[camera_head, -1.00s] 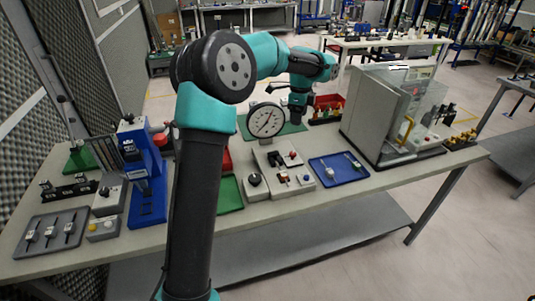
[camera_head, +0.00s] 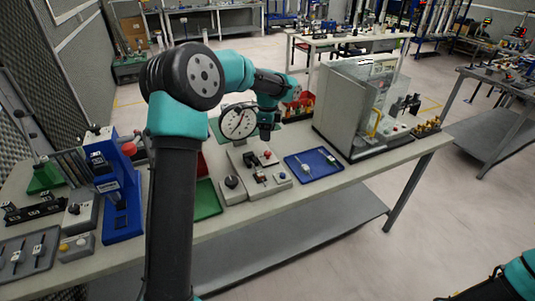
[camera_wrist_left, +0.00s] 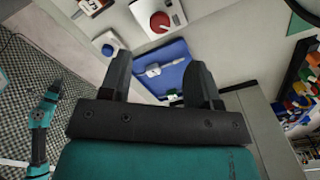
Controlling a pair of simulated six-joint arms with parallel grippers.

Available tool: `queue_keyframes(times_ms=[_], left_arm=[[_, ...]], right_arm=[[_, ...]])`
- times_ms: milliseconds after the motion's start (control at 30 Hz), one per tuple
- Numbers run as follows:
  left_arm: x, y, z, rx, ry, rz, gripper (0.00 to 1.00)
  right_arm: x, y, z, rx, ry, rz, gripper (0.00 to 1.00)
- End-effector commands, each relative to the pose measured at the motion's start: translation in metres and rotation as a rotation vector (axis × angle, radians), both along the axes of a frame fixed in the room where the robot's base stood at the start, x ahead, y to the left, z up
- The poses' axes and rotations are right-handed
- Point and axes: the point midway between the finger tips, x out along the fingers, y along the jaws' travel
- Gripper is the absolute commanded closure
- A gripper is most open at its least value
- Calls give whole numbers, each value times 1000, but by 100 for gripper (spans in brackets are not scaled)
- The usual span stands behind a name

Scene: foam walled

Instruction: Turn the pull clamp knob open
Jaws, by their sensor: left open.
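A grey fixture plate (camera_head: 248,160) on the table carries a black knob (camera_head: 232,182), a red knob (camera_head: 267,154) and small clamp parts. I cannot tell for sure which is the pull clamp knob. A red round knob (camera_wrist_left: 160,22) on a light plate shows at the top of the left wrist view. My left gripper (camera_head: 268,134) hangs above the far side of the fixture plate. In the wrist view its fingers (camera_wrist_left: 157,72) are apart with nothing between them. My right arm shows at the bottom right of the head view; its jaws cannot be made out.
A blue tray (camera_head: 312,172) with a small grey tool lies right of the plate. A clear-walled machine (camera_head: 345,110) stands at the right, a blue press (camera_head: 120,200) at the left. A green tray (camera_head: 206,200) lies by the front edge.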

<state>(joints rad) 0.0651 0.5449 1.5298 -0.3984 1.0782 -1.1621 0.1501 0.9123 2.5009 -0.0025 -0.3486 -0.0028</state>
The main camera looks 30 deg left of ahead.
Motion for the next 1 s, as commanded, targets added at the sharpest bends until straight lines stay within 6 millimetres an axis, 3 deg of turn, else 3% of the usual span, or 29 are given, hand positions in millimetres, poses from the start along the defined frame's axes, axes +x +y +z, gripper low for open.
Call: queue_keyframes(times_ms=[533,700,1000], left_arm=[[0,0,-90,-2,2,0,43],[0,0,-102,-1,-1,0,43],[0,0,-104,-1,-1,0,43]], right_arm=[[0,0,0,0,0,0,46],[0,0,0,0,0,0,46],[0,0,0,0,0,0,46]])
